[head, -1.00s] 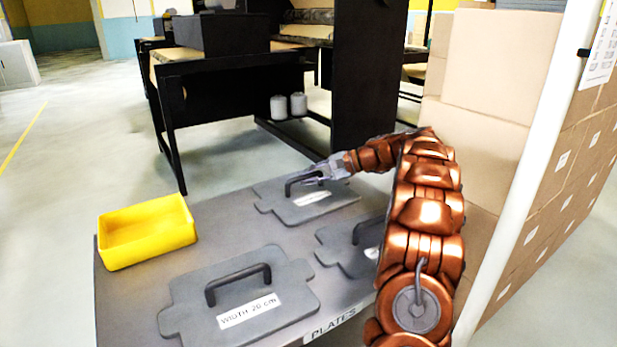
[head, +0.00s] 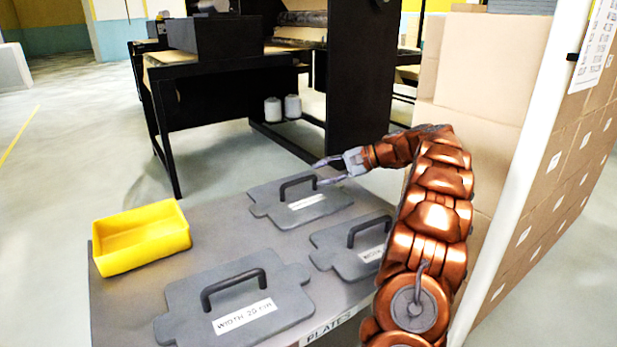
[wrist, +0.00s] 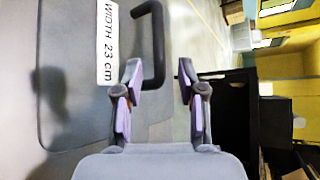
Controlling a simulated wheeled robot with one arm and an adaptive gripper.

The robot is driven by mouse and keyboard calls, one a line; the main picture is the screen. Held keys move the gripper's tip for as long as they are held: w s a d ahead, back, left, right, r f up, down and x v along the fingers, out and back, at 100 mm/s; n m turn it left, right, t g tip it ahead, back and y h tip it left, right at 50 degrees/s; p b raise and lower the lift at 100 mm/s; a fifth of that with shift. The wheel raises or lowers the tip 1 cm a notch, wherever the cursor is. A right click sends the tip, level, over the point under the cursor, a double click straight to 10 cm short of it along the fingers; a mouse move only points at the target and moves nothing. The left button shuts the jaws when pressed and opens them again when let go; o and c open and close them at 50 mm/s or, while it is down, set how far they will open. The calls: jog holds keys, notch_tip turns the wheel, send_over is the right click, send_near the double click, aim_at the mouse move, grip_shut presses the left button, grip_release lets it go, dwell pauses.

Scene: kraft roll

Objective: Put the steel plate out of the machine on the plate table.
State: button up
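Three grey steel plates with black handles lie on the plate table (head: 215,225), which has a "PLATES" label on its front edge. The far plate (head: 275,209) lies flat; its label reads "WIDTH 23 cm" in the wrist view (wrist: 75,75). My gripper (head: 322,173) is open and empty, just right of that plate's handle (head: 283,188). In the wrist view the handle (wrist: 157,45) is in front of the left finger, and the gap between the fingers (wrist: 160,75) is wide. A "WIDTH 20 cm" plate (head: 195,300) lies at the front left, another plate (head: 335,245) at the right.
A yellow bin (head: 140,238) stands on the table's left corner. The black machine (head: 225,110) stands behind the table, with two white spools (head: 282,108) low down. Stacked cartons (head: 485,100) and a white post (head: 520,175) are close on the right. Open floor lies left.

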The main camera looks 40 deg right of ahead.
jog(key=shift+v, duration=2.8)
jog(key=shift+s, duration=0.15)
